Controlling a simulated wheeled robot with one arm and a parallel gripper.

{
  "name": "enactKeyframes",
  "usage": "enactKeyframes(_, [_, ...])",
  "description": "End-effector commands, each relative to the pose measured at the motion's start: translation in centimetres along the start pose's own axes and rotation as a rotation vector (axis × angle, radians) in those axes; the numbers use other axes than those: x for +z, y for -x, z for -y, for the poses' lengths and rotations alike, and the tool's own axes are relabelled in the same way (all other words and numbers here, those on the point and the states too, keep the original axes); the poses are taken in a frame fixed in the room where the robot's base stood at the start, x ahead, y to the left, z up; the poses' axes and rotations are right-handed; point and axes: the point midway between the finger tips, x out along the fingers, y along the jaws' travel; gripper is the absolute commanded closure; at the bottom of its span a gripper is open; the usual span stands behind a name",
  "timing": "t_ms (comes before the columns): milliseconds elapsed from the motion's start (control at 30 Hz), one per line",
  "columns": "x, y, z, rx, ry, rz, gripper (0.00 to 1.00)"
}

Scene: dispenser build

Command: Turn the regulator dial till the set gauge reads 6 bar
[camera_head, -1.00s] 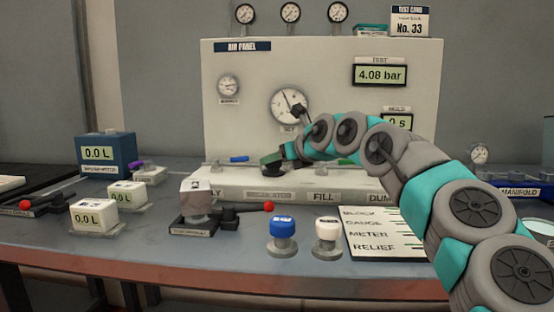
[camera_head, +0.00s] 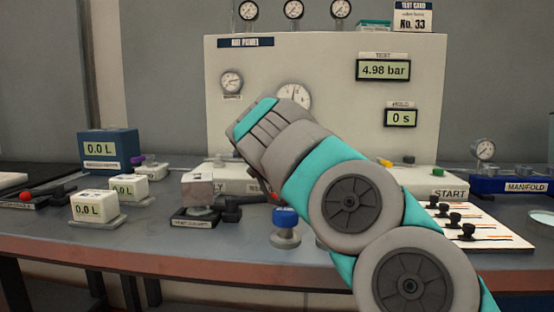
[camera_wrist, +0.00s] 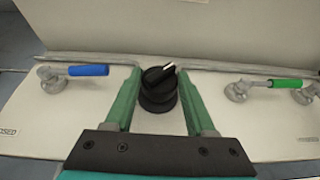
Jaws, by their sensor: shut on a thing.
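The regulator dial (camera_wrist: 160,88) is a black ridged knob with a white pointer mark, on the panel's pale base in the wrist view. My gripper (camera_wrist: 160,92) has its two green fingers on either side of the dial and is shut on it. The dial and gripper are hidden behind my arm in the head view. The set gauge (camera_head: 295,92) is a round white dial on the panel; my arm covers its lower part, and its needle points about straight up. I cannot read its scale. The test display (camera_head: 384,70) reads 4.98 bar.
A blue-handled valve (camera_wrist: 85,71) lies left of the dial and a green-handled valve (camera_wrist: 272,84) to its right. The hold display (camera_head: 400,118) reads 0 s. A blue-capped knob (camera_head: 285,222) and grey-topped block (camera_head: 197,187) stand on the bench in front.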

Motion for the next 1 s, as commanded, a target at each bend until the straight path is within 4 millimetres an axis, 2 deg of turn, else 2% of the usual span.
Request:
enactKeyframes(500, [0.0,-0.06,-0.56,-0.247,-0.101,-0.002,1.0])
enactKeyframes(1000, [-0.01,-0.15,-0.6,-0.331,-0.138,-0.003,1.0])
